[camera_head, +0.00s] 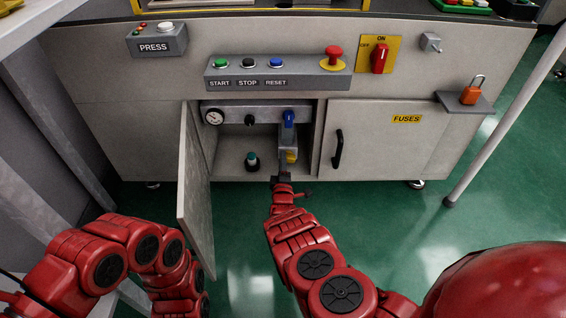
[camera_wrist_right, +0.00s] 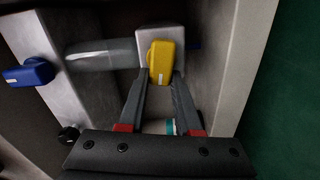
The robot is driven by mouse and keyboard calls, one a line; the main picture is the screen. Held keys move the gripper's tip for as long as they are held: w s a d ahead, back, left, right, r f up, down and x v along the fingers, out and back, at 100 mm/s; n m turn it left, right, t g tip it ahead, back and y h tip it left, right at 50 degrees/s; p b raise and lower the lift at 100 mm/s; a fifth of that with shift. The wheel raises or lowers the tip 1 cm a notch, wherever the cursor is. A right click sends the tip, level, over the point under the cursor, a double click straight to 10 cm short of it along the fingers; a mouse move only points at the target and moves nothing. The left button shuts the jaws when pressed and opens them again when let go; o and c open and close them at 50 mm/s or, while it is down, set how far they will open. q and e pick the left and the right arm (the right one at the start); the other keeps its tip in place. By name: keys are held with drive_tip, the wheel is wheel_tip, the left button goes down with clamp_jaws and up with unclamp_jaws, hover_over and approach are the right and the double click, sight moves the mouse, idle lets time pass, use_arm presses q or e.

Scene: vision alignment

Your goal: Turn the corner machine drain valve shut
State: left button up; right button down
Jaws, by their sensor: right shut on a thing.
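The drain valve's yellow handle (camera_head: 291,156) sits low inside the open cabinet, on a grey valve body (camera_head: 288,140). In the right wrist view, the yellow handle (camera_wrist_right: 160,62) stands lengthwise between my fingertips, in front of the valve block (camera_wrist_right: 150,36). My right gripper (camera_wrist_right: 160,80) is shut on this handle. In the head view my right gripper (camera_head: 283,176) reaches into the cabinet from below and hides part of the valve. My left arm is folded at the lower left, and its gripper is out of view.
A blue handle (camera_head: 289,118), a black knob (camera_head: 250,120) and a gauge (camera_head: 213,117) line the panel above. A teal-capped item (camera_head: 252,161) stands on the cabinet floor. The open door (camera_head: 195,185) is to the left; the closed fuses door (camera_head: 385,140) is to the right.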

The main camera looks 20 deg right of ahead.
use_arm(q)
drive_tip(key=shift+s+f, duration=0.1)
drive_tip(key=shift+f, duration=0.15)
use_arm(e)
drive_tip(key=shift+f+n, duration=0.15)
drive_tip(key=shift+n, duration=0.85)
use_arm(q)
drive_tip(key=shift+g, duration=0.3)
use_arm(e)
drive_tip(key=c, duration=0.6)
unclamp_jaws()
